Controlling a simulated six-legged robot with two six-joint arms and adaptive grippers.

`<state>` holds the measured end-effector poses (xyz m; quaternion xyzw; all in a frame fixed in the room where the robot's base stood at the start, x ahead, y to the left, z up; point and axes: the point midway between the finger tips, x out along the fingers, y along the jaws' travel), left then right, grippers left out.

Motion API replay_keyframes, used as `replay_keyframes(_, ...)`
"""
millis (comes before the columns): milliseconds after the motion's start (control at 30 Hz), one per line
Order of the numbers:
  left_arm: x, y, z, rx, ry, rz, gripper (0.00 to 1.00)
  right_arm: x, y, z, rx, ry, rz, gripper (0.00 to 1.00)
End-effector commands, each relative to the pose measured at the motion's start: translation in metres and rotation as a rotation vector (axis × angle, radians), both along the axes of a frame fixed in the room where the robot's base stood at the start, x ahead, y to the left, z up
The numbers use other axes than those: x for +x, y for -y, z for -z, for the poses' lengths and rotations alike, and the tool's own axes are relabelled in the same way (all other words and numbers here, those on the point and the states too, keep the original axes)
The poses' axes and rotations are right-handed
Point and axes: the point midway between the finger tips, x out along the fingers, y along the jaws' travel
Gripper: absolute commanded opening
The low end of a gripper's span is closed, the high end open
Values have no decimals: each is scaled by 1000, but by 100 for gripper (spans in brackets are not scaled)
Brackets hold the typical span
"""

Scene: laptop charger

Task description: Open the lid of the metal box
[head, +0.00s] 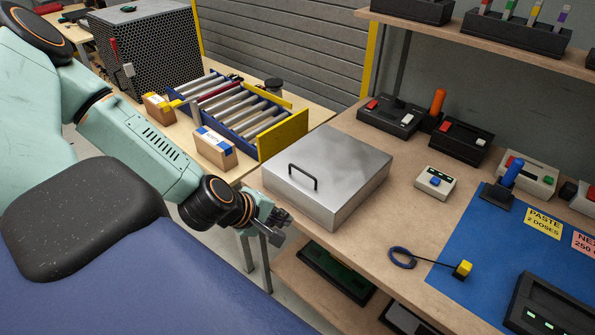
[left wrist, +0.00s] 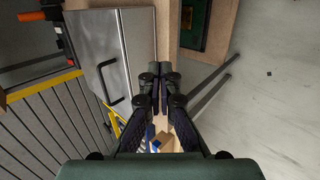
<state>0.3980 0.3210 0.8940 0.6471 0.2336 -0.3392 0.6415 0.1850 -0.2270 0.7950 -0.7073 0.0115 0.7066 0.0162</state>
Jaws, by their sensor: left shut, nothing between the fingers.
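The metal box (head: 330,172) is a silver, square box on the wooden workbench, with its lid closed. A black bar handle (head: 302,177) stands on the lid near its left edge. My left gripper (head: 284,222) is beside the box's near left corner, by the bench edge, apart from the handle. In the left wrist view the fingers of my left gripper (left wrist: 159,75) are together and empty. The box (left wrist: 110,45) and its handle (left wrist: 107,82) lie to their left in that view. My right gripper is in neither view.
A roller conveyor (head: 235,108) and cardboard boxes (head: 213,147) stand on a table at the left. A blue mat (head: 465,240), a small white device (head: 435,183) and a cable with a yellow plug (head: 462,268) lie right of the box. A shelf (head: 490,45) overhangs the bench's back.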

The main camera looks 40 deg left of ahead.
Motion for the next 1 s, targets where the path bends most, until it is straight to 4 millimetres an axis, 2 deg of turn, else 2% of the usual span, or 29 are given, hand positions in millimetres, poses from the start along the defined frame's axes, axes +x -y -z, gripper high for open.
replay_keyframes(33,7,-7,-13,-71,28,-86,0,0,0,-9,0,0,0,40)
replay_keyframes(100,14,-16,-25,-177,59,-200,0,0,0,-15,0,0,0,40)
replay_keyframes(333,31,-42,-50,-576,142,-573,0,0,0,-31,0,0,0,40)
replay_keyframes(500,33,-54,-48,-846,148,-792,0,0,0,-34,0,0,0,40)
replay_keyframes(700,35,-57,-46,-1054,113,-939,0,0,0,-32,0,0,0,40)
replay_keyframes(833,35,-55,-47,-1150,87,-1003,0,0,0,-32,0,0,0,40)
replay_keyframes(1000,36,-55,-45,-1187,76,-1032,0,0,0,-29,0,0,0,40)
